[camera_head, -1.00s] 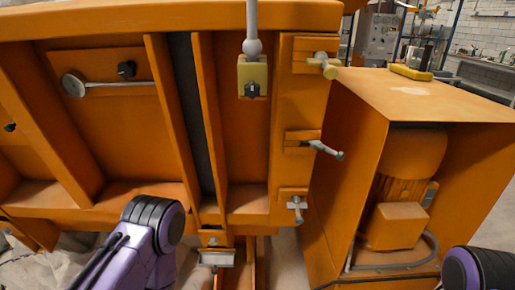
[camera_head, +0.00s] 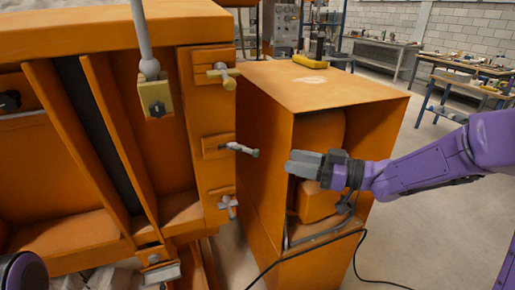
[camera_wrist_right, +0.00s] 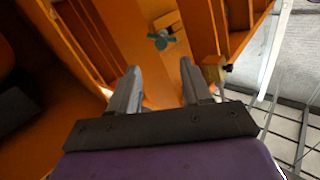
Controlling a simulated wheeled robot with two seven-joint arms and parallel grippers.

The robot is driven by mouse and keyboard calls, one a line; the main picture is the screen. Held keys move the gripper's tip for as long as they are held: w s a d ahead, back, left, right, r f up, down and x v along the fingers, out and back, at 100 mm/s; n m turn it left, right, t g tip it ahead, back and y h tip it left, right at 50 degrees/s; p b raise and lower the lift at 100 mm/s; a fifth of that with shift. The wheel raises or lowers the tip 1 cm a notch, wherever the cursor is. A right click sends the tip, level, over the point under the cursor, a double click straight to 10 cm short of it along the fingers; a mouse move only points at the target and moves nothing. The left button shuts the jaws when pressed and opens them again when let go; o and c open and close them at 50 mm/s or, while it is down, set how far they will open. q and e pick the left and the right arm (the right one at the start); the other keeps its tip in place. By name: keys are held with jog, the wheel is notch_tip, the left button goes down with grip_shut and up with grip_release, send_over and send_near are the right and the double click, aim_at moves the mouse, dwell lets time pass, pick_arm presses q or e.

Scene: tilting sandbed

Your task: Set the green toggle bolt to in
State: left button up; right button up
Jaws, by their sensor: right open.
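Three toggle bolts sit in a column on the right side of the orange sandbed frame: a yellowish top bolt (camera_head: 222,76), a grey middle bolt (camera_head: 239,149) with a darker tip, and a grey bottom bolt (camera_head: 228,206). Which one is green is unclear in the head view. In the right wrist view a grey-green bolt (camera_wrist_right: 161,39) on an orange plate lies beyond the fingertips. My right gripper (camera_head: 294,164) is to the right of the middle bolt, apart from it. It also shows in the wrist view (camera_wrist_right: 163,78), open and empty. My left gripper is out of view.
The orange cabinet (camera_head: 325,84) stands right of the frame, behind my right gripper, with a yellow object (camera_head: 312,62) on top. A yellow block (camera_head: 155,97) with a dark knob is left of the bolts. A black cable (camera_head: 362,262) hangs at lower right. Benches stand far behind.

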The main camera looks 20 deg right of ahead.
aim_at(257, 150)
jog(key=p+x, duration=0.3)
jog(key=x, duration=0.7)
jog(key=shift+w+a+r, duration=0.1)
jog(key=shift+w+a, duration=0.1)
jog(key=shift+c, duration=0.3)
grip_shut()
